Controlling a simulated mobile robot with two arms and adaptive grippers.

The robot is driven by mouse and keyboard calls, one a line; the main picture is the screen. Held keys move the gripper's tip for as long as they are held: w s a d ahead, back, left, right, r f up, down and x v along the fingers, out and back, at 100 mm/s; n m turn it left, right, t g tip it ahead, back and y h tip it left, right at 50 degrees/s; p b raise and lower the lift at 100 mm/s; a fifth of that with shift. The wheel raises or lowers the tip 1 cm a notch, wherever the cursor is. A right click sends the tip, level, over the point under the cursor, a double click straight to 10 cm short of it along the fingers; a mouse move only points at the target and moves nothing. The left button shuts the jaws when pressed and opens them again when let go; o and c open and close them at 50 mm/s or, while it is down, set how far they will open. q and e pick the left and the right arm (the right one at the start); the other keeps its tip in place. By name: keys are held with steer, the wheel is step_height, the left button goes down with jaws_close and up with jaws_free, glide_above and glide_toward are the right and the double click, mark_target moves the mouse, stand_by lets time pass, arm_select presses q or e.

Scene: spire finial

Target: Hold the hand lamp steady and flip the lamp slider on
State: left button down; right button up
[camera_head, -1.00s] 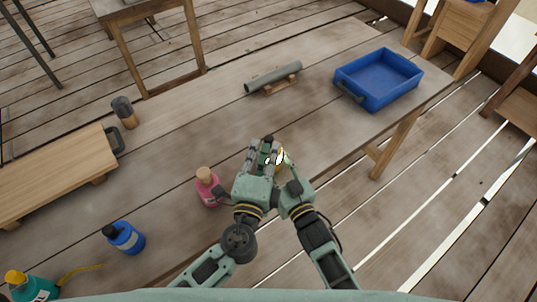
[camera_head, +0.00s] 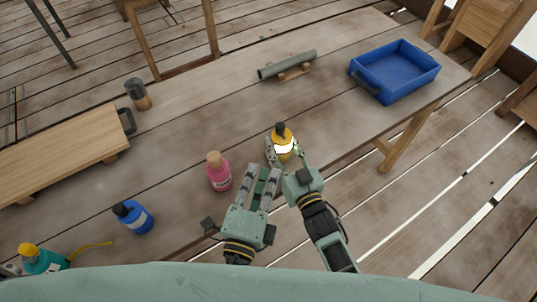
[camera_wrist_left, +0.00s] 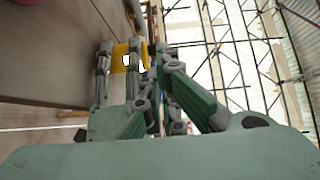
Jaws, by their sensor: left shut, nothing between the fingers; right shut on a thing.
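The hand lamp (camera_head: 285,155) is yellow with a black top and a bright white patch; it stands upright near the table's front edge. I cannot tell whether the patch is light or a label. My right gripper (camera_head: 284,156) is shut on the lamp's lower part. My left gripper (camera_head: 263,171) is shut and empty, lower left of the lamp and apart from it. The lamp's yellow body (camera_wrist_left: 119,58) also shows in the left wrist view, partly behind grey fingers. The lamp slider cannot be made out.
A pink bottle (camera_head: 219,175) stands close to the left of my left gripper. A blue bottle (camera_head: 134,218) and a teal bottle (camera_head: 42,262) are farther left. A grey cylinder (camera_head: 287,65) and a blue tray (camera_head: 395,75) lie farther back. The table's middle is clear.

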arm_select(q)
steer(key=shift+s+a, duration=0.2)
steer(key=shift+s, duration=0.95)
arm_select(e)
steer(key=o, duration=1.3)
